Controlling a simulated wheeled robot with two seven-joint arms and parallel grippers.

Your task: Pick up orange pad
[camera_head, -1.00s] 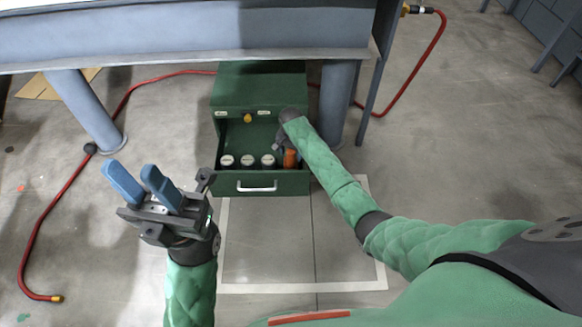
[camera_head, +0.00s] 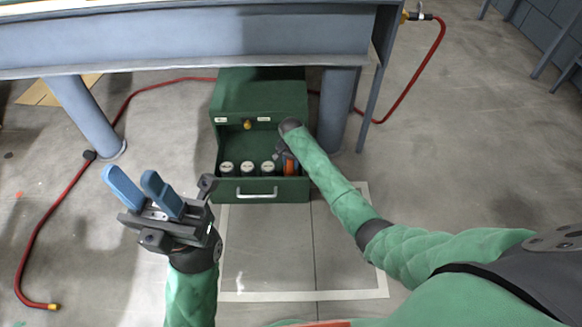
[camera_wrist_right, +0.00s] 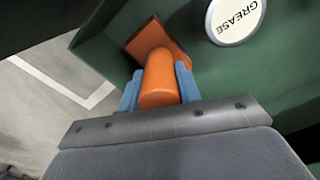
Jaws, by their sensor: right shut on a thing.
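The orange pad (camera_wrist_right: 160,75) is in the right wrist view, with a flat square base and a rounded grip standing on it. It is at the right end of the open drawer, and a bit of it shows in the head view (camera_head: 291,168). My right gripper (camera_wrist_right: 158,88) is shut on its grip, one blue finger on each side. In the head view my right wrist hides most of the gripper. My left gripper (camera_head: 145,190) is open and empty, its blue fingers apart, to the left of the drawer.
The green cabinet's drawer (camera_head: 262,191) is pulled open and holds several white-lidded cans in a row. A can marked GREASE (camera_wrist_right: 234,18) is close beside the pad. The grey bench (camera_head: 180,40) overhangs the cabinet. A red hose (camera_head: 48,210) lies on the floor at the left.

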